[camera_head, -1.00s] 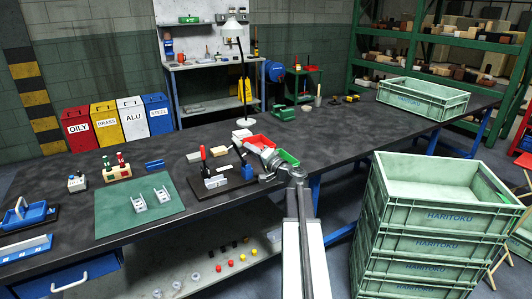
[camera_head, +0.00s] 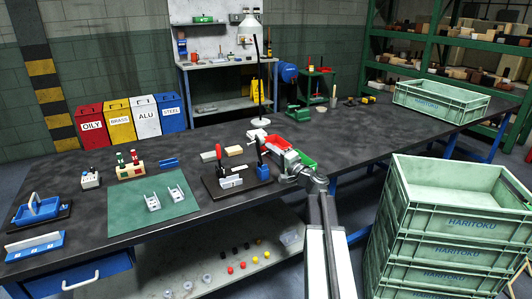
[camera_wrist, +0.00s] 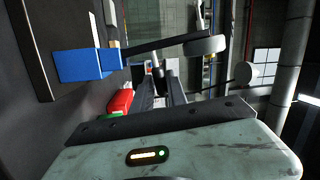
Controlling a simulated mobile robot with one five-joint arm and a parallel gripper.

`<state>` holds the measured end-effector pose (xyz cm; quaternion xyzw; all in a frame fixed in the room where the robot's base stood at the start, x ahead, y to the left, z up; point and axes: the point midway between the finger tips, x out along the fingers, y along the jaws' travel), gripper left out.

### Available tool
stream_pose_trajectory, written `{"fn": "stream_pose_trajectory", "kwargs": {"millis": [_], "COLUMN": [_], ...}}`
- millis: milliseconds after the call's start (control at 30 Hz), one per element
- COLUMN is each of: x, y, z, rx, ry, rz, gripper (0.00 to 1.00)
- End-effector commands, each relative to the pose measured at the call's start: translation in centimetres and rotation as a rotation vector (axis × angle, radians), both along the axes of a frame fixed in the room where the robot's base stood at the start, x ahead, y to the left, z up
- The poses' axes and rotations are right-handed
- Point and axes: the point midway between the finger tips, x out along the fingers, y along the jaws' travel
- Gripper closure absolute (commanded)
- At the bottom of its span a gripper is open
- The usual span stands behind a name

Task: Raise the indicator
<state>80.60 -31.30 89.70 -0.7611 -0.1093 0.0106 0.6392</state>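The fixture (camera_head: 210,194) is a black base plate near the front edge of the workbench. It carries a red-handled clamp (camera_head: 219,155), a silver block and a blue block with a dark post (camera_head: 258,152). The blue block (camera_wrist: 85,64) shows large in the wrist view. A dark arm runs from it to a round grey part (camera_wrist: 205,46), which looks like the indicator; its face is hidden. My gripper (camera_head: 283,160) is just right of the post, apart from the blue block. In the wrist view my gripper's fingers (camera_wrist: 160,88) appear parted with nothing held.
A green mat (camera_head: 150,221) with two metal brackets lies left of the fixture. Stacked green crates (camera_head: 450,225) stand at the right.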

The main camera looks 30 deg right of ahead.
Motion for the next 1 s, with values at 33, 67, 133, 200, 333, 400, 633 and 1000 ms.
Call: {"fn": "stream_pose_trajectory", "kwargs": {"millis": [33,67,133,200,333,400,633,1000], "x": [0.0,0.0,0.1,0.2,0.2,0.1,-3.0,-7.5], "y": [0.0,0.0,0.2,0.4,0.6,0.6,0.2,-0.9], "z": [-0.1,-0.1,-0.1,0.0,0.0,0.0,-0.5,-1.1], "rx": [0.0,0.0,0.0,0.001,0.0,0.0,0.0,0.0], "ry": [0.0,0.0,-0.001,-0.001,-0.002,-0.001,-0.002,-0.001], "rz": [-0.001,0.0,0.002,0.005,0.007,0.009,0.007,0.007], "gripper": [0.66,0.64,0.64,0.64,0.64,0.64,0.64,0.64]}}
